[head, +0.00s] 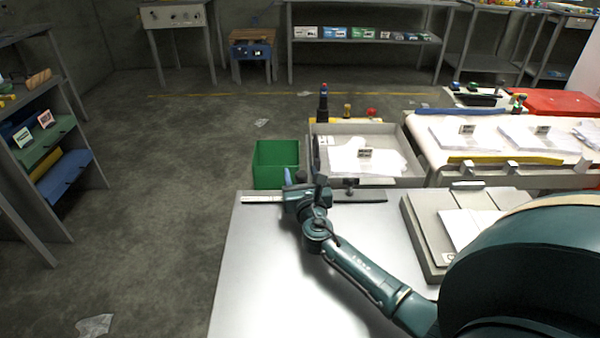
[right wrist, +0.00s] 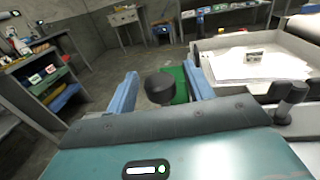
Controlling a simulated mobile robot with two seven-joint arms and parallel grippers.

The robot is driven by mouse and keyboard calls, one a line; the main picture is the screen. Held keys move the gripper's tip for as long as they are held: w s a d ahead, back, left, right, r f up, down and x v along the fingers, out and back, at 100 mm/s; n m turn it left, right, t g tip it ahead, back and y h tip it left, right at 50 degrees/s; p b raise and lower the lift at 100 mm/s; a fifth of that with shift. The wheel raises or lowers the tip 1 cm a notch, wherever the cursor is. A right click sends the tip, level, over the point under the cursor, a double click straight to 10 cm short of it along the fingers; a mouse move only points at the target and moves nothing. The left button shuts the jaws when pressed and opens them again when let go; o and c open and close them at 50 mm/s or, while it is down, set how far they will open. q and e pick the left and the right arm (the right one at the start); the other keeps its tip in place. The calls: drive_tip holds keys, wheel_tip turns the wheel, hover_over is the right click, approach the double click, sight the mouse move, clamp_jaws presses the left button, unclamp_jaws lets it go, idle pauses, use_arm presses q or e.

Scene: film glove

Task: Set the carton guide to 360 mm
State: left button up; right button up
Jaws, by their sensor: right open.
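The carton guide seems to be the rail along the far edge of the metal table, with a pale scale strip (head: 262,197) at its left and a dark clamp knob (head: 351,184) farther right. The scale's marks are too small to read. My right gripper (head: 303,178) is over the rail between these two parts. In the right wrist view, its two blue fingers (right wrist: 160,80) are open, with a dark round knob (right wrist: 160,88) showing between them. I cannot tell whether the fingers touch this knob. My left gripper is out of view.
A green bin (head: 276,178) stands beyond the table's edge. Beside it is a grey tray (head: 402,181) with clear film bags, then a conveyor (head: 430,150). A grey box (head: 424,238) with pale sheets lies on the table's right. The table's left front (head: 265,280) is clear.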

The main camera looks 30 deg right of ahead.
drive_tip(key=shift+x, duration=0.95)
clamp_jaws()
drive_tip(key=shift+a, duration=0.1)
